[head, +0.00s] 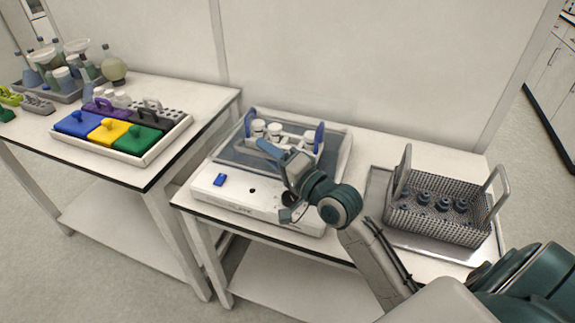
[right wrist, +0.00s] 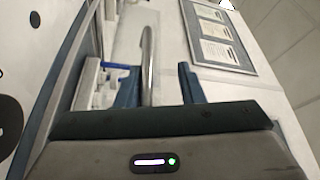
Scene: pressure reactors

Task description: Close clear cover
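The white machine (head: 265,203) stands on the middle bench, with a blue button on its front. Its clear cover (head: 300,106) shows faintly as a see-through panel standing up at the back; its exact edges are hard to make out. A rack with blue end handles (head: 318,138) and several white-capped jars (head: 275,130) sits on the machine. My right gripper (head: 268,147) is over the machine's front part, before the jars. In the right wrist view its two fingers (right wrist: 159,88) are apart, with a silvery bar (right wrist: 148,55) showing between them; contact cannot be told. My left gripper is out of view.
A metal mesh basket (head: 437,214) with upright handles and dark-topped items stands on a tray to the right. The left bench holds a white tray (head: 160,146) of blue, yellow and green blocks, with glassware behind. A wall closes off the back.

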